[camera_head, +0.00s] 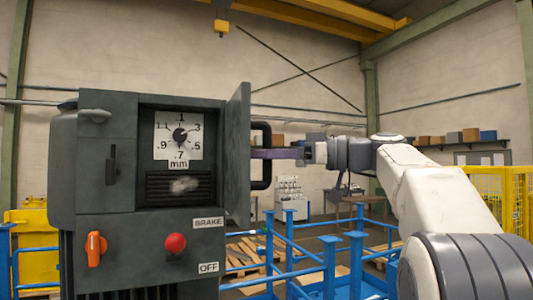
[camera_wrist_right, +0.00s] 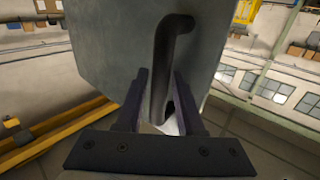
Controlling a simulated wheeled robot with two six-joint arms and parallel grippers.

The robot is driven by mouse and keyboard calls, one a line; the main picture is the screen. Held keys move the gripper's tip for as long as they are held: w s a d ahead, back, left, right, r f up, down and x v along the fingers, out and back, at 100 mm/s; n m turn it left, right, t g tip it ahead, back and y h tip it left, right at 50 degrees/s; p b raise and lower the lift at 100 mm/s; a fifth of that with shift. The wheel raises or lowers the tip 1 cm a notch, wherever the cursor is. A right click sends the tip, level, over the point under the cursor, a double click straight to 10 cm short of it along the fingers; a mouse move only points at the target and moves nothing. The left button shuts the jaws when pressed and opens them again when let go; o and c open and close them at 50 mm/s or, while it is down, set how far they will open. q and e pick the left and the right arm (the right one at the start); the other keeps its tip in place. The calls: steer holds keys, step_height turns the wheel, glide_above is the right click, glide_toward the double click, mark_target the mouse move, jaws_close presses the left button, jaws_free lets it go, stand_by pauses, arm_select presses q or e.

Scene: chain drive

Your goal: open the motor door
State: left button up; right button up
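The motor door (camera_head: 237,155) is a dark grey panel, swung out from the right side of the grey motor cabinet and seen nearly edge-on. The opening beside it is uncovered and shows a dial (camera_head: 179,136) marked in mm. The black bar handle (camera_head: 266,133) sits on the door's right-hand face. My right gripper (camera_head: 264,154) is at this handle. In the right wrist view the handle (camera_wrist_right: 165,70) runs between the two dark fingers (camera_wrist_right: 160,78), with slim gaps seen beside it; firm contact is not visible. My left gripper is not in view.
The cabinet front has an orange knob (camera_head: 95,248), a red button (camera_head: 175,243) and BRAKE and OFF labels. Blue railings (camera_head: 328,262) stand below and behind the door. A yellow mesh fence (camera_head: 516,200) stands at the right, behind my right arm.

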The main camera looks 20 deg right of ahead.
jaws_close()
stand_by(1.4)
